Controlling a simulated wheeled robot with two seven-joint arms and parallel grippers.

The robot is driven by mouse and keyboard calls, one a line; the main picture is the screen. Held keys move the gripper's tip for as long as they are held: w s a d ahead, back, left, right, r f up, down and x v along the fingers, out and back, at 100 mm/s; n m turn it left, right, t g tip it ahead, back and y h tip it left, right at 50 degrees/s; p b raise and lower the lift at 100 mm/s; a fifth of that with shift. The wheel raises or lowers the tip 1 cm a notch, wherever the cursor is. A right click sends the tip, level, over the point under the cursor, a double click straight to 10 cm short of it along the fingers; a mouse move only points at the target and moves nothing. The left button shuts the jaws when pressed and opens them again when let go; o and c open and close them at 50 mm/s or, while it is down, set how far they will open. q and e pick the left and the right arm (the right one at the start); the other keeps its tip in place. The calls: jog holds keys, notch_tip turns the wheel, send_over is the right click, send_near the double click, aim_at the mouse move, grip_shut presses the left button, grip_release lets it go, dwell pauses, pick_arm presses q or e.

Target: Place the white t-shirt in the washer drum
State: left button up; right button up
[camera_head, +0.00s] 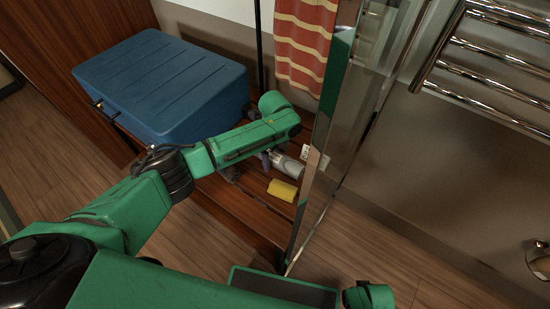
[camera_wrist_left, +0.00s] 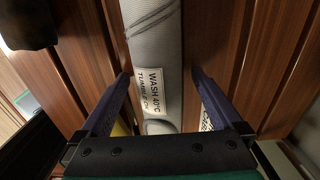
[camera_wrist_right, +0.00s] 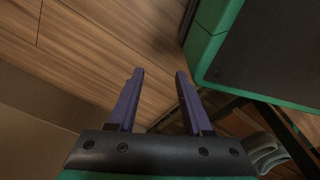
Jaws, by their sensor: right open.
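A rolled pale grey-white cloth (camera_wrist_left: 152,50), which looks like the t-shirt, lies on a slatted wooden surface. Its label reads "WASH 40°C". In the head view, its pale end (camera_head: 287,168) shows beside my left gripper (camera_head: 268,160), partly hidden by my green arm. In the left wrist view, my left gripper (camera_wrist_left: 160,75) has its purple fingers spread on either side of the cloth. A gap shows at the right finger; I cannot tell whether the left one touches. My right gripper (camera_wrist_right: 158,75) is open and empty above the wooden floor. No washer drum is in view.
A blue cooler box (camera_head: 160,80) stands on the slatted bench (camera_head: 245,210). A yellow sponge (camera_head: 283,190) lies near the cloth. An upright glass panel (camera_head: 322,150) stands just right of them. A striped towel (camera_head: 305,40) hangs behind; a chrome rail (camera_head: 490,65) is at right.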

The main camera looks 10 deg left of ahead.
aim_at(275, 153)
pick_arm(q)
grip_shut()
jog(key=shift+r, duration=0.5)
notch_tip(275, 153, up, 19)
jog(key=p, duration=0.4)
pick_arm(e)
jog(key=s+d+f, duration=0.2)
jog(key=s, duration=0.6)
pick_arm(q)
jog(key=s+a+f+n, duration=0.25)
jog(key=s+n, duration=0.45)
jog(key=n, duration=0.4)
jog(key=s+a+f+n, duration=0.2)
jog(key=s+a+n, duration=0.2)
jog(key=s+n, duration=0.45)
notch_tip(275, 153, up, 13)
jog(key=n+p, duration=0.3)
jog(key=p, duration=1.2)
jog(key=shift+w+d, duration=0.15)
jog(key=shift+w, duration=0.2)
pick_arm(e)
notch_tip(275, 153, up, 15)
jog(key=s, duration=0.1)
jog(key=shift+s, duration=0.4)
